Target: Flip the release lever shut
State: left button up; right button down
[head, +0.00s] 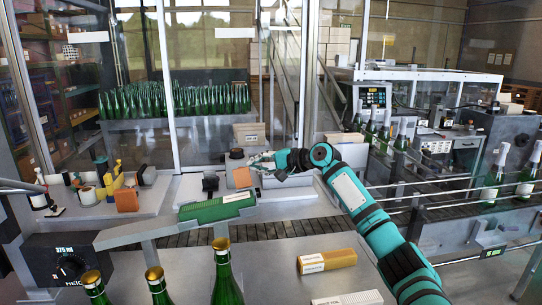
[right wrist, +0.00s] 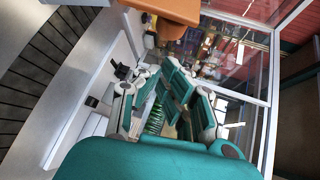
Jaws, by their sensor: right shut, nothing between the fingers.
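My right gripper (head: 257,162) is at the middle of the head view, beside an orange block (head: 242,178) and a dark round knob (head: 237,154) on the pale machine deck. In the right wrist view, the gripper's linkage and fingers (right wrist: 168,95) are shut with nothing between them. An orange piece (right wrist: 172,10) crosses the top edge of that view, apart from the fingers. I cannot tell which part is the release lever or how it stands. A small black fixture (head: 210,185) stands left of the orange block. My left gripper is not in view.
A green guard (head: 217,208) lies in front of the deck. Gold-topped bottles (head: 225,275) and an orange box (head: 327,261) stand in the foreground. A dial box (head: 70,265) is at left. Rails and bottles (head: 493,180) are at right, with glass panels behind the deck.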

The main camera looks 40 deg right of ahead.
aim_at(243, 177)
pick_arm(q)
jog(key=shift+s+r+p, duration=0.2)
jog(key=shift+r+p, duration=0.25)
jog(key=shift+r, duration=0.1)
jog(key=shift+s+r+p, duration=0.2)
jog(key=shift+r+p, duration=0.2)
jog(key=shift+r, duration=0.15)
pick_arm(e)
jog(key=s+a, duration=0.1)
jog(key=s+a+r, duration=0.1)
jog(key=s, duration=0.1)
jog(key=shift+a, duration=0.1)
jog(key=shift+w+f, duration=0.1)
pick_arm(q)
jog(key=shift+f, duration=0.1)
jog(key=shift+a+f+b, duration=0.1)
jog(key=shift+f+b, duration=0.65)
jog(key=shift+b, duration=0.1)
pick_arm(e)
jog(key=shift+n, duration=0.3)
